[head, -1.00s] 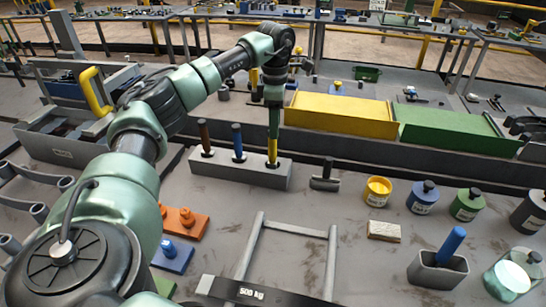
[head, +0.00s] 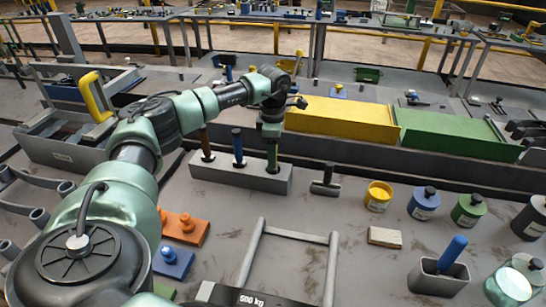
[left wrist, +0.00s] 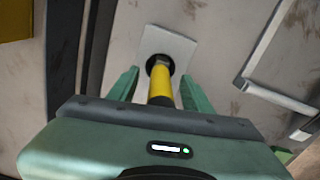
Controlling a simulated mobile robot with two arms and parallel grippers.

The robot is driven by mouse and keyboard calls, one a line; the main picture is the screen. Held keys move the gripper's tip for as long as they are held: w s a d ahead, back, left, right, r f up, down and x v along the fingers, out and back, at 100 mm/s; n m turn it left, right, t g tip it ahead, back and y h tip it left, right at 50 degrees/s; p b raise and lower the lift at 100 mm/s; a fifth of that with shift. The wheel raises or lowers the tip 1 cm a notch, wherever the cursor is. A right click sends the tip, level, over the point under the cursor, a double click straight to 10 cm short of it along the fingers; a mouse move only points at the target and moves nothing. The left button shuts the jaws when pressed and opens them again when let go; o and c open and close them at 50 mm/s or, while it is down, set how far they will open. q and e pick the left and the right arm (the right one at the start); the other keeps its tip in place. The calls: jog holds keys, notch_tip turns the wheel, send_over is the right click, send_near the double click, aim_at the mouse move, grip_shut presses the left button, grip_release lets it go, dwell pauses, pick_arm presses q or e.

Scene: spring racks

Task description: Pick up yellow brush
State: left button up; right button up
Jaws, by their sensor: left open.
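The yellow brush (left wrist: 160,84) stands in a hole of a grey rack block (left wrist: 178,44), seen from above in the left wrist view. My left gripper (left wrist: 159,88) is open, with one green finger on each side of the yellow handle. In the head view my left gripper (head: 272,157) points down over the right end of the rack (head: 235,178) and hides the brush. I cannot tell whether the fingers touch the handle. My right gripper is not in view.
A brown-handled tool (head: 206,142) and a blue-handled tool (head: 238,146) stand in the same rack, left of the gripper. A yellow bin (head: 340,116) and a green bin (head: 455,135) lie behind. A dark-handled tool (head: 326,180) lies to the right.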

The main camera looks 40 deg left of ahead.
pick_arm(q)
jog(key=c, duration=1.1)
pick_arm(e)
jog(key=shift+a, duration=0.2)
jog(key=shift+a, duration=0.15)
